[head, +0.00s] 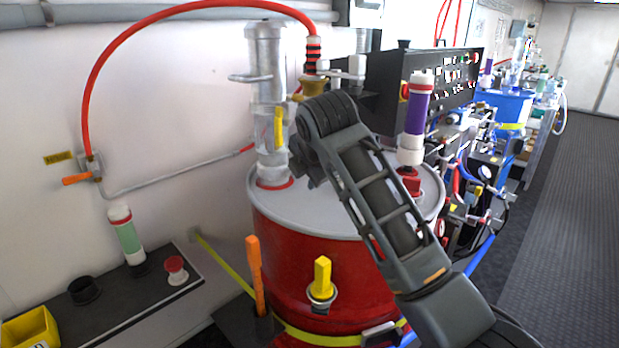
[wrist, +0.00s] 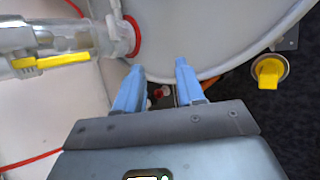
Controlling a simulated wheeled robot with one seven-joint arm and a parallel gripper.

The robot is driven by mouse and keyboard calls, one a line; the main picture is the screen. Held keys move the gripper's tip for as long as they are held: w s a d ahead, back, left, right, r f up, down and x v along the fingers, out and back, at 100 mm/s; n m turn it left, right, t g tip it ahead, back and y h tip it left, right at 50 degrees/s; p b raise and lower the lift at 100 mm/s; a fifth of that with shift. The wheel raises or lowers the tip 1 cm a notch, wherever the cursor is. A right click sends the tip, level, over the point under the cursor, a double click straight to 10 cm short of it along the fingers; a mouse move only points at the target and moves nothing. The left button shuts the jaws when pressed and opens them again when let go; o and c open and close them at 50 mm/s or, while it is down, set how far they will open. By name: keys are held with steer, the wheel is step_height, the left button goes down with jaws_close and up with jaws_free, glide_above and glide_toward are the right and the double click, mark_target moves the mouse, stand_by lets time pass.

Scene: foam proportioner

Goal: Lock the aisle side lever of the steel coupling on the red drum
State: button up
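The red drum (head: 330,262) stands in the middle of the head view under a pale lid (head: 315,212). The steel coupling (head: 268,105) rises from the lid's left part, above a red ring. A yellow lever (head: 279,128) lies upright along its side; a yellow lever (wrist: 50,62) also lies along the coupling (wrist: 85,42) in the wrist view. I cannot tell which lever is the aisle side one. My gripper (wrist: 160,67) is open and empty over the lid's edge, right of the coupling and apart from the yellow lever. My arm hides its fingers in the head view.
A red hose (head: 180,12) arches to a brass fitting beside the coupling. A purple-banded cylinder (head: 417,112) stands on the lid's right. A yellow knob (head: 322,278) and an orange handle (head: 255,272) are at the drum's front. The aisle floor (head: 570,210) at right is clear.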

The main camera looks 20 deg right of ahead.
steer(key=shift+s, duration=0.55)
